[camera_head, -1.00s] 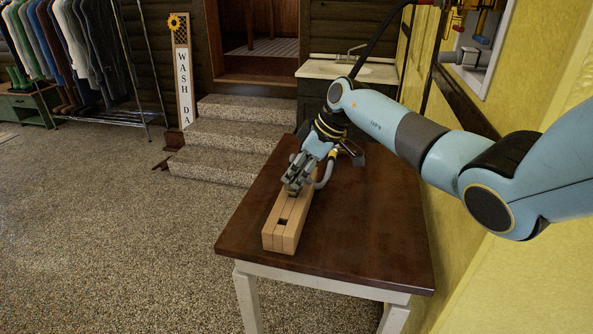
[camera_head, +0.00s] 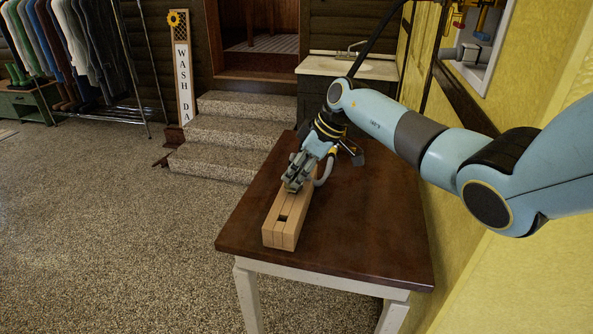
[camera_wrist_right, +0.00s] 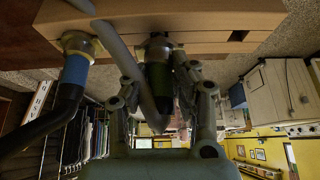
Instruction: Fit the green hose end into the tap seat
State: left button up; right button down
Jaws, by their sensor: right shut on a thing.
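The green hose end (camera_wrist_right: 160,82) is between the fingers of my right gripper (camera_wrist_right: 160,92), which is shut on it. Its metal tip meets the face of the wooden block (camera_wrist_right: 200,18) in the right wrist view; I cannot tell how deep it sits. A grey hose (camera_wrist_right: 125,60) curves close beside it. In the head view my right gripper (camera_head: 296,182) is low over the far half of the wooden block (camera_head: 270,232) and hides the hose end and the seat there. My left gripper is not in view.
The block lies on a dark brown table (camera_head: 370,225), whose right side is clear near the yellow wall (camera_head: 455,215). A blue hose end (camera_wrist_right: 75,70) on a black hose meets the block beside the green one. An empty square hole (camera_head: 283,218) shows nearer the block's front.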

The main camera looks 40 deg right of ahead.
jog(key=shift+f, duration=0.4)
jog(key=shift+f, duration=0.5)
dwell(1.4)
jog(key=shift+s+p, duration=0.1)
jog(key=shift+p, duration=0.3)
jog(key=shift+f, duration=0.15)
jog(key=c, duration=0.5)
grip_release()
dwell(0.3)
jog(key=p+v, duration=0.7)
jog(key=p, duration=0.1)
jog(key=shift+p, duration=0.3)
dwell(0.4)
